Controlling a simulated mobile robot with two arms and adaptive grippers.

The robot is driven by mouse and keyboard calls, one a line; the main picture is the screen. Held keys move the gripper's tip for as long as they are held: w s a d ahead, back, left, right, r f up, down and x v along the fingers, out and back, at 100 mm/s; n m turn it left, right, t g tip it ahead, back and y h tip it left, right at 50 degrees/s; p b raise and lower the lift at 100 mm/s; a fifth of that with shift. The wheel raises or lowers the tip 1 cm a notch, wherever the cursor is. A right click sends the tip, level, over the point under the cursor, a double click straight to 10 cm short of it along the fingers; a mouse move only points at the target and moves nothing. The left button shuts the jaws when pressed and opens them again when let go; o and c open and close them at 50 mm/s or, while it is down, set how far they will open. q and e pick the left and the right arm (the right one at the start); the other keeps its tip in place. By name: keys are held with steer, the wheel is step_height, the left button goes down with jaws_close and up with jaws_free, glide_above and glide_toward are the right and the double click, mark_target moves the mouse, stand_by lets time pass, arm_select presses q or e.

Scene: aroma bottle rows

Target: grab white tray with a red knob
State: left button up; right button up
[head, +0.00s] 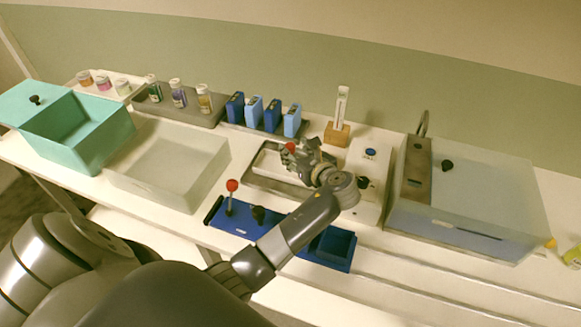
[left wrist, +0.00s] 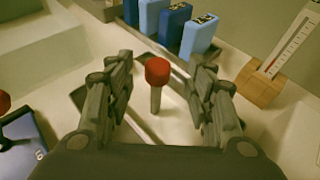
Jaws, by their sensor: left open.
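The white tray (head: 268,162) sits in a dark shallow holder at the middle of the table, partly hidden by my left gripper (head: 300,156). Its red knob (head: 290,147) shows beside the fingers in the head view. In the left wrist view the red knob (left wrist: 157,71) stands upright on a pale stem above the white tray (left wrist: 172,125). My left gripper is open, with one finger on each side of the knob and visible gaps. It holds nothing. My right gripper is not in view.
A blue tray (head: 238,222) with another red knob (head: 232,185) lies in front. Blue boxes (head: 254,112) and a thermometer on a wooden block (head: 337,133) stand behind. A clear bin (head: 170,160) is left; a lidded translucent box (head: 475,190) is right.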

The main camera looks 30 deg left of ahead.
mark_target(291, 146)
arm_select(q)
steer(key=x, duration=0.3)
steer(key=shift+a+f, duration=0.1)
steer(key=shift+a, duration=0.35)
steer(key=shift+w+a+f, duration=0.15)
steer(key=shift+w+a, duration=0.05)
steer(key=shift+d, duration=0.1)
steer(key=c, duration=1.1)
jaws_close()
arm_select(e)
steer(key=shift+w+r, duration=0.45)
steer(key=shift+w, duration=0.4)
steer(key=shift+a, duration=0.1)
